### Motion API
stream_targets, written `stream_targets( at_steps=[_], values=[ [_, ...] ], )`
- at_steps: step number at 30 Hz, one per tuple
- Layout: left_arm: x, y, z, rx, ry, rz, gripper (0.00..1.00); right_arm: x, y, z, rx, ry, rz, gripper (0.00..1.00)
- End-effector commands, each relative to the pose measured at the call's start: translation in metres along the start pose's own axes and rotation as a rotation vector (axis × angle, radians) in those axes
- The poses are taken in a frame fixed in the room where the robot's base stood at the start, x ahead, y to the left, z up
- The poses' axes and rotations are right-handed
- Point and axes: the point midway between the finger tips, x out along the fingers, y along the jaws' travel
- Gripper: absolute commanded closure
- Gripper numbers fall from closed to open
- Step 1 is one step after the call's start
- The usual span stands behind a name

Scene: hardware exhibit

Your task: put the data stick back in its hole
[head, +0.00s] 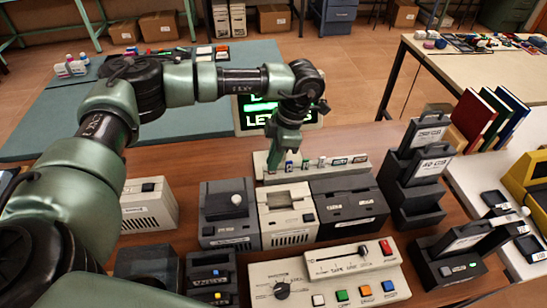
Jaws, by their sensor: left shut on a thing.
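A pale rack (263,169) with several small sticks standing in a row sits on the brown table behind the grey and cream boxes. My left arm reaches over from the left, and my left gripper (276,163) points down at the left end of this rack. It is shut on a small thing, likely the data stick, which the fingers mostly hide. I cannot tell whether the stick is above its hole or partly in it. A stick with a blue part (289,168) stands just right of the fingers. My right gripper is out of view.
A cream box (285,216) and dark boxes (348,206) stand close in front of the rack. A lit green sign (256,120) is behind my gripper. Tall dark units (420,165) stand to the right. A control panel (325,275) with coloured buttons lies at the front.

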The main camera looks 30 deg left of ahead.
Motion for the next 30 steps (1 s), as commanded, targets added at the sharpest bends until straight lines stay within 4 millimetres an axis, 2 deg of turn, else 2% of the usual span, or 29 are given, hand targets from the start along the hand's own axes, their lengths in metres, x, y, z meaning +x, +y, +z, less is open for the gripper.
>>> stream_targets(
  at_steps=[10, 12, 13, 23, 30],
  values=[
    [0.0, 0.0, 0.0, 0.0, 0.0, 0.0, 1.0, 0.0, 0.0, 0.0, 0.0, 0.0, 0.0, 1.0],
    [0.0, 0.0, 0.0, 0.0, 0.0, 0.0, 0.74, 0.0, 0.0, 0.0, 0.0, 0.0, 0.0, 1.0],
    [0.0, 0.0, 0.0, 0.0, 0.0, 0.0, 0.68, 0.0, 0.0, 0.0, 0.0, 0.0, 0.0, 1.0],
    [-0.001, 0.0, 0.0, 0.0, 0.0, 0.0, 0.68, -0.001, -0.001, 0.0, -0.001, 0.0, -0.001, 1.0],
    [-0.019, 0.0, -0.005, 0.0, -0.002, 0.001, 0.68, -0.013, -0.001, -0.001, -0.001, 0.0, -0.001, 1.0]
  ],
)
